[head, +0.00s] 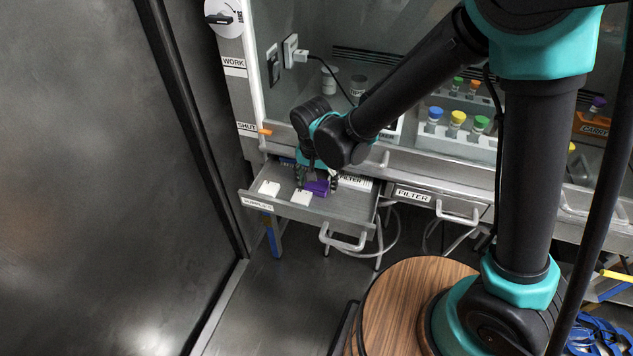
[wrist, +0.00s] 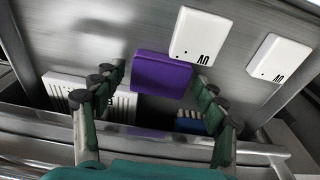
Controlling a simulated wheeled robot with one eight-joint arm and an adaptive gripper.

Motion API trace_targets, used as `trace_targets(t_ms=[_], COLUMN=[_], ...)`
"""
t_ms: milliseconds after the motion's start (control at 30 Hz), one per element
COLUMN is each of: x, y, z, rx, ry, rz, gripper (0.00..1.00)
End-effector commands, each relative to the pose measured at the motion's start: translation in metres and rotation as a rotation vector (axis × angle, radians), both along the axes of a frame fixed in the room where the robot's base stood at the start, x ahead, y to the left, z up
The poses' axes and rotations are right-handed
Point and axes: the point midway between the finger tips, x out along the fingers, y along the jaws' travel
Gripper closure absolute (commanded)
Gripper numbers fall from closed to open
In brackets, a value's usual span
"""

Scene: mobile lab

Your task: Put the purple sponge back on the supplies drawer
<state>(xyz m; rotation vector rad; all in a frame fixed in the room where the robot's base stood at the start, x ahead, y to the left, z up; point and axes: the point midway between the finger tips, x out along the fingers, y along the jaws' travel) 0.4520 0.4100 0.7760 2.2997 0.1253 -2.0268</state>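The purple sponge (head: 318,187) is in the open supplies drawer (head: 340,206), beside a white box. In the wrist view the sponge (wrist: 161,75) appears to rest on the drawer's metal floor. My gripper (head: 318,178) is low over the drawer, at the sponge. In the wrist view my gripper (wrist: 158,88) has its fingers spread to the left and right of the sponge, with a small gap on each side. It looks open and holds nothing. The sponge's underside is hidden.
Two white boxes (head: 269,188) (head: 301,198) lie in the drawer, and a white filter (head: 355,182) lies at its right. The closed filter drawer (head: 436,203) is to the right. A hooded bench with a vial rack (head: 455,134) stands above. Open floor lies in front.

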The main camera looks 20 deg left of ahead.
Motion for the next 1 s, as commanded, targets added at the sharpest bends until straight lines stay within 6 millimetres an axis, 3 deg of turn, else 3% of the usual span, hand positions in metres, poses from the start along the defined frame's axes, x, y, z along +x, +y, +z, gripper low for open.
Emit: trace_targets(t_ms=[300,467,1000], x=[0.000,-0.002,-0.013], y=[0.000,0.000,-0.002], z=[0.001,0.013,0.105], rx=[0.000,0.000,0.000], ry=[0.000,0.000,0.000], rz=[0.000,0.000,0.000], gripper=[0.24,0.24,0.24])
